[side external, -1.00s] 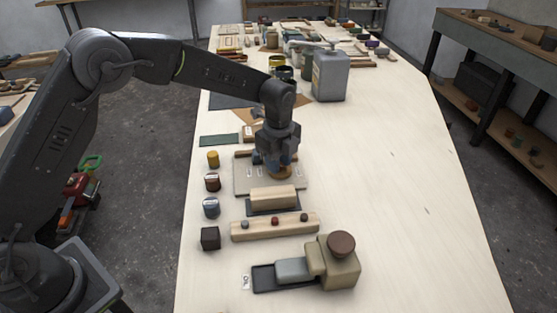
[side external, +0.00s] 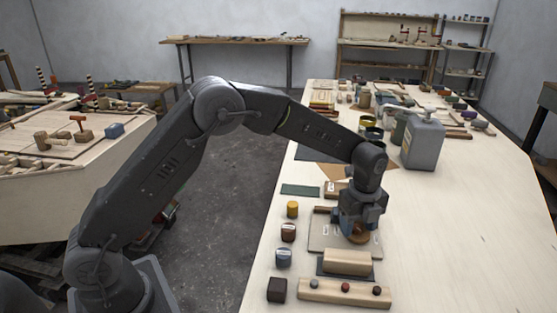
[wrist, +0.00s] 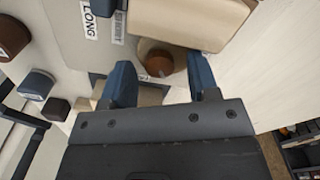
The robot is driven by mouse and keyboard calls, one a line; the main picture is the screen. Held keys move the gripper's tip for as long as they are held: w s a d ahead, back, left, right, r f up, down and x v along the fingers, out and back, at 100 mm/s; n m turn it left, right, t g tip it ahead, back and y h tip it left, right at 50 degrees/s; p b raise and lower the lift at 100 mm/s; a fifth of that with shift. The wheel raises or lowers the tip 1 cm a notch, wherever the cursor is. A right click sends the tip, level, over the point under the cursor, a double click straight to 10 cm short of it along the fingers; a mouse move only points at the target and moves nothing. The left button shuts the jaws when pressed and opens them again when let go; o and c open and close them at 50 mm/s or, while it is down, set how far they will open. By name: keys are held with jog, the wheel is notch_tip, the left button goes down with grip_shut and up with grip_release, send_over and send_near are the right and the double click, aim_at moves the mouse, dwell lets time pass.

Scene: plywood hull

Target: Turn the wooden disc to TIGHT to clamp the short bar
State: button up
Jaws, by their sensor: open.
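The wooden disc (side external: 358,238) is a small round brown piece on a light board (side external: 318,240), right below my gripper (side external: 359,226). In the wrist view it shows as a brown round shape (wrist: 158,62) between my two blue fingertips (wrist: 162,85). The fingers stand apart on either side of it; whether they touch it cannot be told. A label reading LONG (wrist: 100,8) and a less clear second label (wrist: 118,24) are on the board. A TIGHT mark is not visible. I cannot tell which piece is the short bar.
A beige block (side external: 347,262) on a dark base lies in front of the board. A wooden strip with round knobs (side external: 345,291) is nearer. Yellow (side external: 292,209), brown (side external: 288,232) and blue (side external: 283,257) jars line the left. A grey canister (side external: 423,145) stands behind; the right table is clear.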

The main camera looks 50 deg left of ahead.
jog(key=m, duration=0.3)
jog(key=shift+m, duration=0.4)
jog(key=shift+r+m, duration=0.3)
jog(key=shift+m, duration=0.1)
notch_tip(320, 180, up, 14)
jog(key=s+a+r+n+t, duration=0.2)
jog(key=s+a+r+n, duration=0.1)
jog(key=s+n, duration=0.5)
jog(key=s+a+r+n+t, duration=0.1)
jog(key=s+a+r+n, duration=0.3)
jog(key=s+n, duration=0.5)
jog(key=shift+s+t, duration=0.4)
jog(key=shift+s, duration=1.05)
